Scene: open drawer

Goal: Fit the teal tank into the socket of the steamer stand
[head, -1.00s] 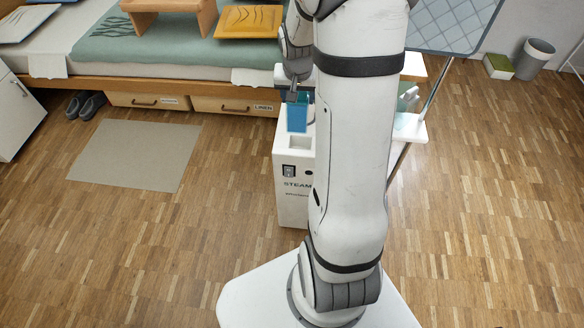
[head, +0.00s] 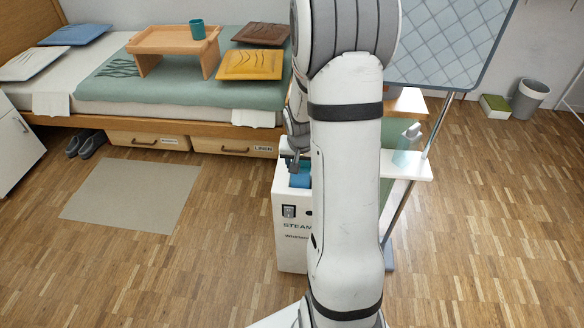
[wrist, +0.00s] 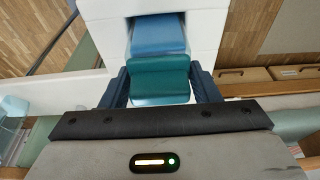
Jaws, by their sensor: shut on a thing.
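The teal tank (wrist: 160,80) has a teal upper part and a blue lower part. It also shows in the head view (head: 300,181). My gripper (wrist: 162,86) is shut on the teal part, with one dark finger on each side. In the head view my gripper (head: 294,163) is above the white steamer stand (head: 290,252). The blue part of the tank is at the socket opening in the stand's top and looks partly inside it. The socket's inside is hidden by the tank, so I cannot tell the depth.
My arm hides the stand's right side. Behind the stand is a bed with a wooden tray (head: 172,42), a cup (head: 197,29) and pillows. A white shelf (head: 405,165) with a bottle (head: 407,143) and a quilted board (head: 440,45) are to the right.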

